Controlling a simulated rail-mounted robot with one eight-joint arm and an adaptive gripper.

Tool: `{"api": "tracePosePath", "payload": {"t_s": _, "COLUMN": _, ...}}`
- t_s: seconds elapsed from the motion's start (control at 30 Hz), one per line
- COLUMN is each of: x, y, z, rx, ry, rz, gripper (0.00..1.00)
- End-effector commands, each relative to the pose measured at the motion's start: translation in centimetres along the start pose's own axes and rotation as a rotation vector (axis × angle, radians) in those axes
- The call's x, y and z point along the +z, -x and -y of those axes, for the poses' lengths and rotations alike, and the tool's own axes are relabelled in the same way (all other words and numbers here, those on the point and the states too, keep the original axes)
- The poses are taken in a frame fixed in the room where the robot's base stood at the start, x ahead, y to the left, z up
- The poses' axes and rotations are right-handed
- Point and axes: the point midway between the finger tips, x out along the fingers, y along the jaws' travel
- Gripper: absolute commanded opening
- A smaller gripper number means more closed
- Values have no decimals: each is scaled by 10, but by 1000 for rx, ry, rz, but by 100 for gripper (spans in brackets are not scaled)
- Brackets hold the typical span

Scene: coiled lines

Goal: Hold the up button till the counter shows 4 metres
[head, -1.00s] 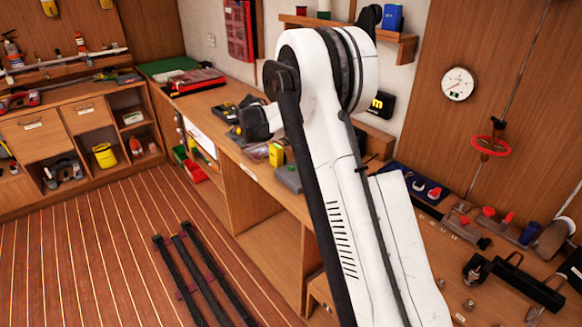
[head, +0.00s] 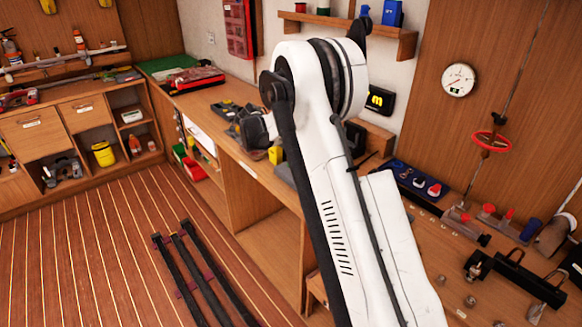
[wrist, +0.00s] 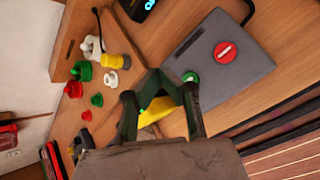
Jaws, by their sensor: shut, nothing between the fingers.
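A grey control box (wrist: 222,62) lies on the wooden bench in the wrist view. It carries a red button (wrist: 225,50) with a white mark and a smaller green button (wrist: 190,77), whose mark I cannot read. My gripper (wrist: 161,77) is shut and empty; its fingertips are beside the green button, left of it in the picture. I cannot tell whether they touch the box. A black device with lit cyan digits (wrist: 149,4) is cut off at the top edge; its reading is not legible. In the head view the box is mostly hidden behind my arm.
A yellow object (wrist: 152,118) shows behind the fingers. Green, white and red fittings (wrist: 82,71) stand to the left, near a yellow-and-white item (wrist: 114,64). In the head view, a black box with a yellow mark (head: 380,100) is by the wall, and a shelf (head: 350,28) hangs above the bench.

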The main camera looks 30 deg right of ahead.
Motion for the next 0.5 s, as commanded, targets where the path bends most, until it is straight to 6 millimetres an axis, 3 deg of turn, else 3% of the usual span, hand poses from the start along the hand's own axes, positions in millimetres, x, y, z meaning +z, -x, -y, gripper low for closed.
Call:
{"api": "tracePosePath", "payload": {"t_s": 0.3, "x": -22, "y": -31, "z": 22, "rx": 0, "ry": 0, "rz": 0, "gripper": 0}}
{"api": "tracePosePath", "payload": {"t_s": 0.5, "x": -27, "y": -38, "z": 28, "rx": 0, "ry": 0, "rz": 0, "gripper": 0}}
